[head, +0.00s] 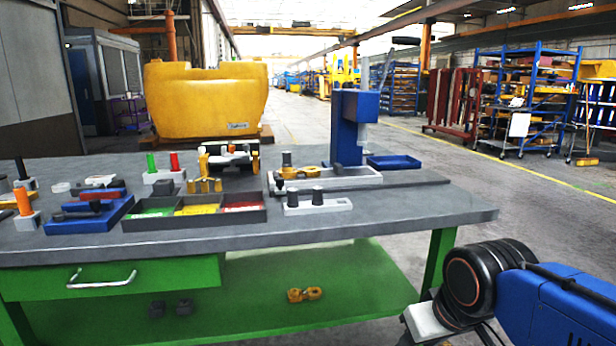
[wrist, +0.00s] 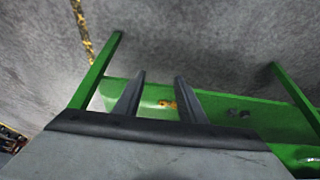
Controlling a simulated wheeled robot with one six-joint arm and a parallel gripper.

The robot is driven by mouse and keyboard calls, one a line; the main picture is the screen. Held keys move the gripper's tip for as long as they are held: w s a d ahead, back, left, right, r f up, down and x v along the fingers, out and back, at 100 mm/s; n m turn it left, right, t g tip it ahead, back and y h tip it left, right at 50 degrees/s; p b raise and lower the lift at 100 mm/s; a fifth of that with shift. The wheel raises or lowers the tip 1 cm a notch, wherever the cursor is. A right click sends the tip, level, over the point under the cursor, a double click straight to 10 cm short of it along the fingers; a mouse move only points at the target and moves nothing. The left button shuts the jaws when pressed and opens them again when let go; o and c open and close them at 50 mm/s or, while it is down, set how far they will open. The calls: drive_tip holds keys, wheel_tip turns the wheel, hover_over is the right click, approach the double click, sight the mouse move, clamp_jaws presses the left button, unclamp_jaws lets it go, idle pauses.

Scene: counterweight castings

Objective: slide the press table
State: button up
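The blue press (head: 354,125) stands toward the right end of the grey bench, with a lever on top. What looks like the press table, a long pale grey plate (head: 362,182), lies at its foot on a dark strip (head: 405,187). A yellow casting (head: 308,173) and a dark knob (head: 286,158) sit at its left part. My gripper (wrist: 160,76) shows in the wrist view as two dark fingers, apart with nothing held between them. Its fingertips are out of the head view, where my arm is low at the right, off the bench. The wrist view does not show the press.
A pale block with two dark pegs (head: 318,207) stands in front of the plate. A bin with green, yellow and red sections (head: 258,218) is left of it. A blue tray (head: 394,162) lies right of the press. A yellow casting (head: 305,294) lies on the green lower shelf (head: 236,300).

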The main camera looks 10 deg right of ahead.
drive_tip(key=w+a+r+n+y, duration=0.1)
drive_tip(key=w+a+r+n, duration=0.15)
drive_tip(key=w+r, duration=0.75)
drive_tip(key=w+a+r+n+y, duration=0.1)
drive_tip(key=w+a+r, duration=0.2)
drive_tip(key=w+r, duration=0.75)
drive_tip(key=n+g+y, duration=0.1)
drive_tip(key=n+g, duration=0.1)
drive_tip(key=n, duration=0.3)
approach(280, 179)
drive_tip(key=x, duration=0.8)
drive_tip(key=shift+w+f, duration=0.1)
drive_tip(key=shift+w, duration=0.1)
clamp_jaws()
